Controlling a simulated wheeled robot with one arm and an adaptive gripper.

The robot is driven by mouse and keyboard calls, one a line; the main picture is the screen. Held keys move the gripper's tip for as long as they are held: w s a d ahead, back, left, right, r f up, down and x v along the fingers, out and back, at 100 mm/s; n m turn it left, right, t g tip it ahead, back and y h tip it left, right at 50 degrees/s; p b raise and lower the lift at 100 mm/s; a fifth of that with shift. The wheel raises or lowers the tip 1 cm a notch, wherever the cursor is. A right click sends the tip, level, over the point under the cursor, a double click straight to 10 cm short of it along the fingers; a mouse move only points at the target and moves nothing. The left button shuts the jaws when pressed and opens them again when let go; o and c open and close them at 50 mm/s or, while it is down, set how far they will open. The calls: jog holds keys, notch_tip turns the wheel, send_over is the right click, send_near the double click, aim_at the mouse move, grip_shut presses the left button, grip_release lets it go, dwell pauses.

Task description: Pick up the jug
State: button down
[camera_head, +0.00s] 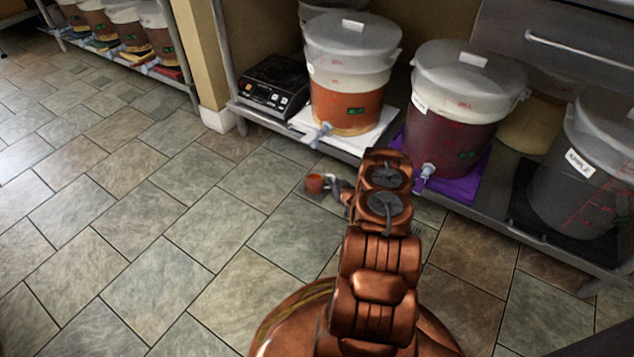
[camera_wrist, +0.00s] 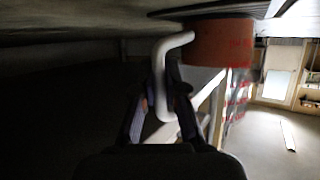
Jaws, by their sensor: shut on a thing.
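The jug (camera_head: 314,184) is a small orange-red vessel with a pale handle. In the head view it is in front of the shelf, over the tiled floor, left of my arm's end. My gripper (camera_head: 340,190) is at its right side, on the handle side. In the wrist view the jug's orange body (camera_wrist: 222,45) is at the top, right of centre. Its white bent handle (camera_wrist: 176,42) comes down between the dark fingers of my gripper (camera_wrist: 162,88), which are shut on it. Whether the jug touches anything below is unclear.
Lidded buckets stand along the low metal shelf: an orange one (camera_head: 346,103) on a white mat, a dark red one (camera_head: 450,135) on a purple mat, and one labelled APPLE (camera_head: 590,175). The tiled floor (camera_head: 120,220) at left is clear.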

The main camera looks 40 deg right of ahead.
aim_at(334, 177)
jog(key=shift+r, duration=0.15)
jog(key=shift+r+p, duration=1.1)
jog(key=shift+r, duration=0.55)
jog(key=shift+s+a+r, duration=0.15)
jog(key=shift+s+a, duration=0.05)
jog(key=s+a+r+p, duration=0.1)
jog(key=s+a+p, duration=0.4)
jog(key=s+a, duration=0.5)
jog(key=shift+s+a+p, duration=0.3)
jog(key=shift+s+a, duration=0.1)
jog(key=shift+r, duration=0.1)
jog(key=c, duration=1.8)
grip_release()
grip_shut()
